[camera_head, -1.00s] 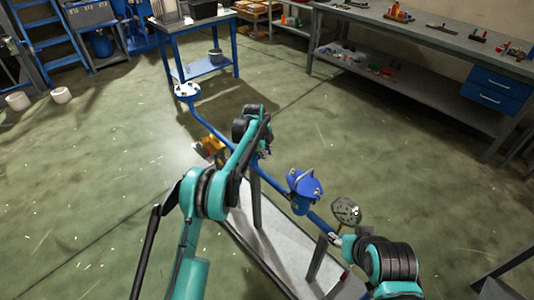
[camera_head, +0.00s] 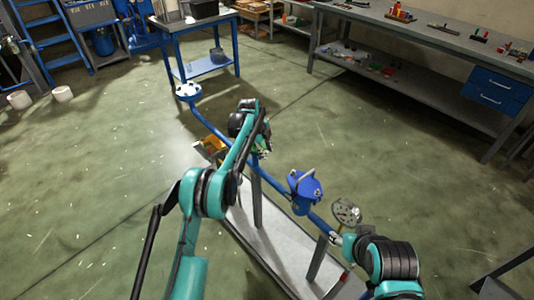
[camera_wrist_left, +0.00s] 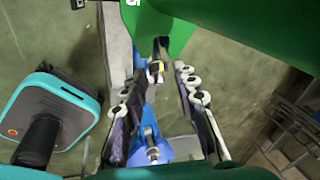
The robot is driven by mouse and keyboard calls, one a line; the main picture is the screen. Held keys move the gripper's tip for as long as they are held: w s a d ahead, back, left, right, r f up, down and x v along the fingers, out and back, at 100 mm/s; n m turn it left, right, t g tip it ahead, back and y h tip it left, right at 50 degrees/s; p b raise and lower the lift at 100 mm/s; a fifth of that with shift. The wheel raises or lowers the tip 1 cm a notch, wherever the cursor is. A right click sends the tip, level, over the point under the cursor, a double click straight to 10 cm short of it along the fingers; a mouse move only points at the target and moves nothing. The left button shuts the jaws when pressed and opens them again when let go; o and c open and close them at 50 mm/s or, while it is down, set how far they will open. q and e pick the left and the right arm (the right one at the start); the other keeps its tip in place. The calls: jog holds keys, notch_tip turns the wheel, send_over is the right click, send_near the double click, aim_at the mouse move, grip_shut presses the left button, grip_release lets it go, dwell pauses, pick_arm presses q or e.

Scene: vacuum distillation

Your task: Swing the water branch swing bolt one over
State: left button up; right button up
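My left gripper (camera_head: 263,148) is over the blue pipe (camera_head: 215,133) in the head view, mostly hidden behind its own wrist. In the left wrist view its two dark fingers with white joints are spread apart, and the gripper (camera_wrist_left: 160,84) is open. A small bolt with a brass-coloured part (camera_wrist_left: 157,68) shows between the fingertips, by a blue fitting and a large green body (camera_wrist_left: 235,25). I see no finger closed on it. A second metal bolt end sits in a blue bracket (camera_wrist_left: 148,138) nearer the palm. My right arm is at the lower right; its gripper's fingers cannot be made out.
A blue capped fitting (camera_head: 304,188) and a round gauge (camera_head: 346,212) stand on the pipe line, above a pale skid base (camera_head: 255,245). A yellow-orange part (camera_head: 212,145) is left of my left arm. A workbench (camera_head: 430,35) is at the back right. Open floor surrounds the skid.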

pick_arm(q)
jog(key=v, duration=1)
jog(key=shift+r, duration=0.25)
jog(key=shift+a, duration=0.1)
